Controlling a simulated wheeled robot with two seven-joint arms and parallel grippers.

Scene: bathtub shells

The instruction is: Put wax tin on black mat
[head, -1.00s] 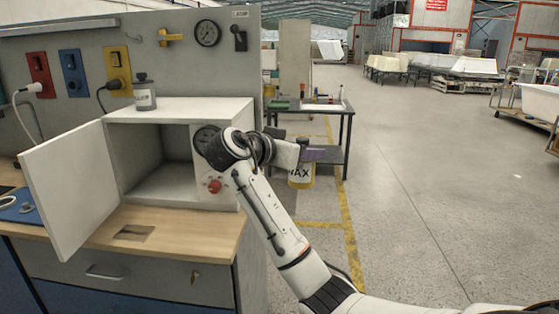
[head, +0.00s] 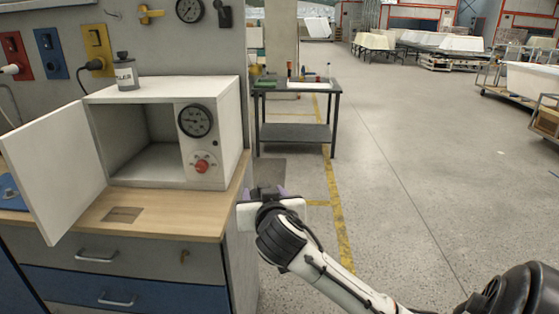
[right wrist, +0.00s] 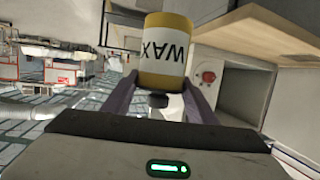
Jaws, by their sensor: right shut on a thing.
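The wax tin (right wrist: 166,55), white with yellow bands and the word WAX, is between the fingers of my right gripper (right wrist: 160,100) in the right wrist view. The gripper is shut on it. In the head view my right gripper (head: 265,193) is just right of the workbench's right edge, and the tin is hidden behind it. No clearly black mat can be made out. A dark flat rectangle (head: 122,215) lies on the bench top in front of the white oven; I cannot tell whether it is the mat. My left gripper is not in view.
The white oven (head: 235,120) stands on the wooden workbench (head: 175,222) with its door (head: 55,180) open leftward. A grey tin (head: 126,74) sits on the oven. A dark table (head: 297,92) stands farther back. Open floor lies to the right.

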